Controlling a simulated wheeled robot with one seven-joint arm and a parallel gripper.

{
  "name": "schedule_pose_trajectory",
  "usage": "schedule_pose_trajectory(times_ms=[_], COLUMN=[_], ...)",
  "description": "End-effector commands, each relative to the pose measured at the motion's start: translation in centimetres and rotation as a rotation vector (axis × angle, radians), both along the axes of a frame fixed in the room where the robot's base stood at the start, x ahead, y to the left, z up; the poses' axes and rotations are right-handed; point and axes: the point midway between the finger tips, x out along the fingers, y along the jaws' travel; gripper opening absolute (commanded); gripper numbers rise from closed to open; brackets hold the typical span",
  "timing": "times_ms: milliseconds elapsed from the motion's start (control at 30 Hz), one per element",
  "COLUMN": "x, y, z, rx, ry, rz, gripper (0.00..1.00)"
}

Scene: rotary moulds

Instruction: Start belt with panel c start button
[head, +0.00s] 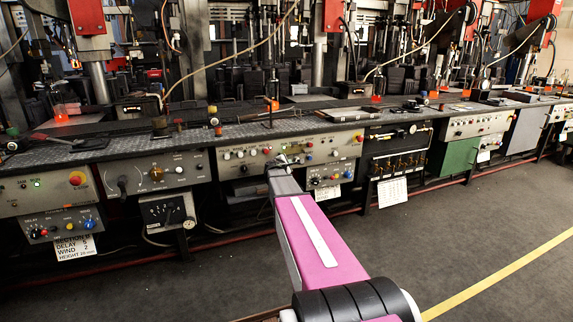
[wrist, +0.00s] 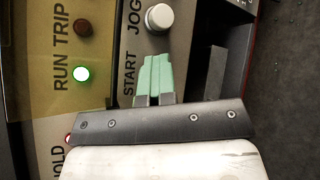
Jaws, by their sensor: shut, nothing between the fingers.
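My gripper (wrist: 154,76) is shut and empty, its pale green fingertips side by side. In the wrist view they lie over the panel beside the printed word START and cover the spot where a button would be; I cannot tell whether they touch it. A white JOG button (wrist: 159,17) sits just above them. The RUN lamp (wrist: 82,74) glows green and the TRIP lamp (wrist: 82,28) is dark. In the head view my gripper (head: 280,161) is in front of the middle control panel (head: 240,155). No panel letter is readable.
Control panels line the bench front, including a knob panel (head: 152,176) to the left and a black panel (head: 398,134) to the right. A small lower box (head: 326,179) hangs close to my gripper. The grey floor (head: 455,235) in front is clear, with a yellow line (head: 500,273).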

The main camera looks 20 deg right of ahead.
Motion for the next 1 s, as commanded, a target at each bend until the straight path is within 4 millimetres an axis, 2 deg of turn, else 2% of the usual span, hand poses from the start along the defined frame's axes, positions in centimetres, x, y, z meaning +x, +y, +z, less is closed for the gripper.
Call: schedule_pose_trajectory(times_ms=[167, 333, 1000], x=[0.3, -0.2, -6.0], y=[0.1, 0.1, -0.1], z=[0.0, 0.0, 0.0], rx=[0.001, 0.001, 0.001], ry=[-0.002, -0.001, 0.001], rz=[0.008, 0.007, 0.002], gripper=[0.0, 0.0, 0.0])
